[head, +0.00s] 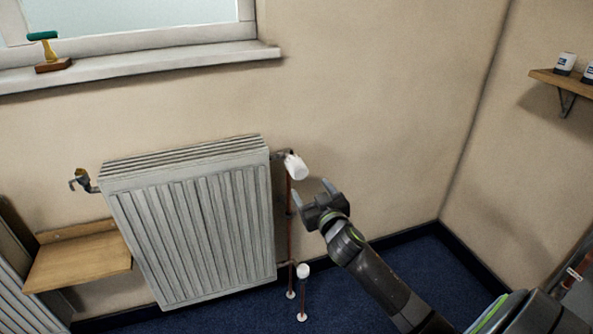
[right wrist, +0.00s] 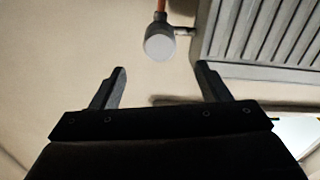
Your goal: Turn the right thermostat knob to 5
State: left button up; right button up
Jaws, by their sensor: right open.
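The white thermostat knob (head: 296,167) sits at the upper right corner of the radiator, on a copper pipe. It also shows in the right wrist view as a round white end (right wrist: 159,47), seen beyond the fingertips and between them. My right gripper (head: 314,190) is open and empty, below and to the right of the knob, apart from it. It also shows in the right wrist view (right wrist: 161,70) with its two dark fingers spread. Any marks on the knob are too small to read. My left gripper is not in view.
The grey radiator (head: 205,222) stands left of the knob, against the beige wall. A copper pipe (head: 289,220) runs down to the blue floor (head: 395,252). A smaller white cap (head: 302,271) stands lower down. A wooden shelf (head: 80,262) is left; the wall right of the knob is clear.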

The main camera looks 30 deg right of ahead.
aim_at(301, 174)
jog(key=x, duration=1)
jog(key=shift+w+d+b, duration=0.2)
jog(key=shift+w+b, duration=0.1)
jog(key=shift+w, duration=0.05)
jog(key=c, duration=1)
